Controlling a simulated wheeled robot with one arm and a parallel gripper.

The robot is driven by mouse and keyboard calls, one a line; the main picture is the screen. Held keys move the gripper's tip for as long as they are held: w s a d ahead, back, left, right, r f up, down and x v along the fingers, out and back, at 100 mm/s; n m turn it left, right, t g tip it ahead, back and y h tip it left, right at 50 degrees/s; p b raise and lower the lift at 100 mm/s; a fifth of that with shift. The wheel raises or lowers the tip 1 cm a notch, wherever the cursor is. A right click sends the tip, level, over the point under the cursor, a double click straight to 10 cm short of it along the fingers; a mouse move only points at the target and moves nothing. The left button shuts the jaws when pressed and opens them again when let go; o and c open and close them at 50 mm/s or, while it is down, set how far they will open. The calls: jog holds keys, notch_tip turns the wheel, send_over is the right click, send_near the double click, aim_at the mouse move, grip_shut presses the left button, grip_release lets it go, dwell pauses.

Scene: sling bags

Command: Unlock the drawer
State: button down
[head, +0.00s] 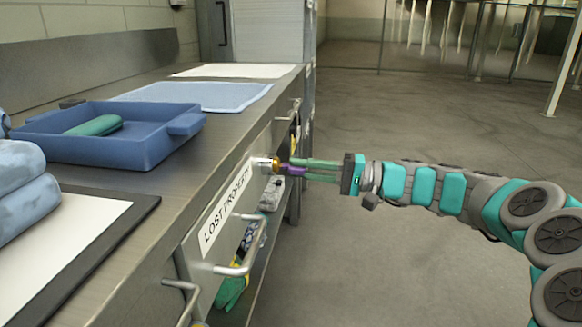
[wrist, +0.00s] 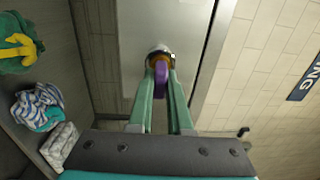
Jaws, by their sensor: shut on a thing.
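The drawer (head: 214,222) has a pale front marked LOST PROPERTY, set under the steel counter, and it looks shut. A round metal lock (head: 262,163) sticks out near its far upper end; it also shows in the wrist view (wrist: 158,54). My gripper (head: 292,168) has its long green fingers shut on a purple-headed key (head: 284,168), which also shows between the fingertips in the wrist view (wrist: 162,80). The key's brass-coloured part meets the lock face. How deep it sits is hidden.
A blue tray (head: 160,150) with a green case (head: 96,125) stands on the counter. Metal bar handles (head: 243,258) jut from the front. An open shelf below holds bundled cloth items (head: 232,290). The floor (head: 390,260) to the right is clear.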

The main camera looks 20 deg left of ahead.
jog(key=shift+r+m+p, duration=0.15)
jog(key=shift+m+p, duration=0.55)
jog(key=shift+p, duration=0.75)
jog(key=shift+f+m+p, duration=0.2)
jog(key=shift+m+p, duration=1)
jog(key=shift+p, duration=0.9)
jog(key=shift+r+m+p, duration=0.15)
jog(key=shift+m+p, duration=0.35)
jog(key=shift+p, duration=0.7)
jog(key=shift+m+p, duration=0.55)
jog(key=shift+m, duration=0.85)
